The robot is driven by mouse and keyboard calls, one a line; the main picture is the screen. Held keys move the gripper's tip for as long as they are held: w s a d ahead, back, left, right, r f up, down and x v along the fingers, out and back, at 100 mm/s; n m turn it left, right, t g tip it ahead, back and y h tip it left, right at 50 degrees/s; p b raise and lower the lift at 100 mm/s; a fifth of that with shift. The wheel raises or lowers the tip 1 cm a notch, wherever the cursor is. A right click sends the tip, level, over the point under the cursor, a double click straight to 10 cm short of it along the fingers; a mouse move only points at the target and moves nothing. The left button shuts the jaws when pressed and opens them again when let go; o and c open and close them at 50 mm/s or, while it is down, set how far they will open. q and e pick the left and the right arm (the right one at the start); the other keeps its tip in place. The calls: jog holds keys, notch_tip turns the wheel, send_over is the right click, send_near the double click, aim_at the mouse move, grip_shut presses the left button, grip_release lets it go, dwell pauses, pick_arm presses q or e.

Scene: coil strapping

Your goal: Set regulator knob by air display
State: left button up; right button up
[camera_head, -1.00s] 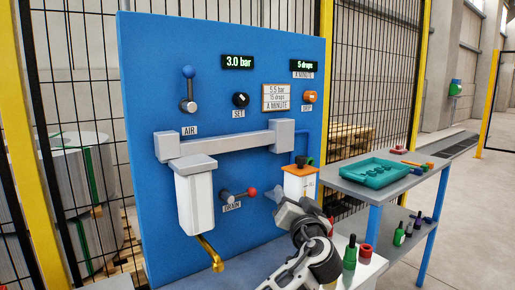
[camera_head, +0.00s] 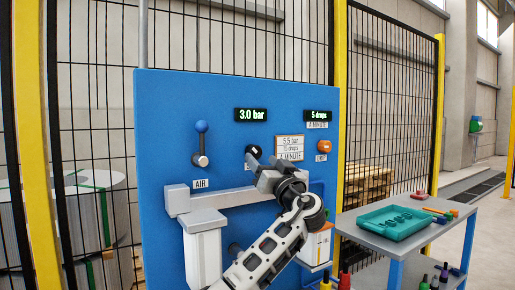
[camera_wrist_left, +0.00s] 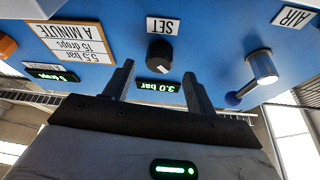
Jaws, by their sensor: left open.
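The black SET knob (camera_head: 254,151) is on the blue panel under the air display (camera_head: 251,114), which reads 3.0 bar in green. My left gripper (camera_head: 263,162) is at the knob and partly covers it and its label. In the left wrist view, which is upside down, the knob (camera_wrist_left: 160,52) shows between the two open fingertips (camera_wrist_left: 158,72), with a gap on each side; I cannot tell how far they reach around it. The air display (camera_wrist_left: 158,87) shows beyond the knob. A plate (camera_head: 289,147) reads 5.5 bar, 15 drops a minute. My right gripper is out of view.
The blue-topped AIR lever (camera_head: 201,143) is left of the knob. The orange DRIP knob (camera_head: 323,146) and the 5 drops display (camera_head: 318,115) are to its right. Below runs a grey pipe block (camera_head: 215,200). A bench with a teal tray (camera_head: 395,223) stands at the right.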

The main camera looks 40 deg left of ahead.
aim_at(257, 154)
pick_arm(q)
jog(key=p+x, duration=0.1)
jog(key=x, duration=0.2)
jog(key=shift+w+a+r, duration=0.1)
jog(key=shift+a+r, duration=0.05)
jog(key=shift+a, duration=0.1)
jog(key=shift+w+a, duration=0.1)
jog(key=shift+a, duration=0.15)
jog(key=c, duration=1)
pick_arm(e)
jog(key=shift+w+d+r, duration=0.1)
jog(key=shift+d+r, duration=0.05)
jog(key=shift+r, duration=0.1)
pick_arm(q)
jog(key=shift+m, duration=0.3)
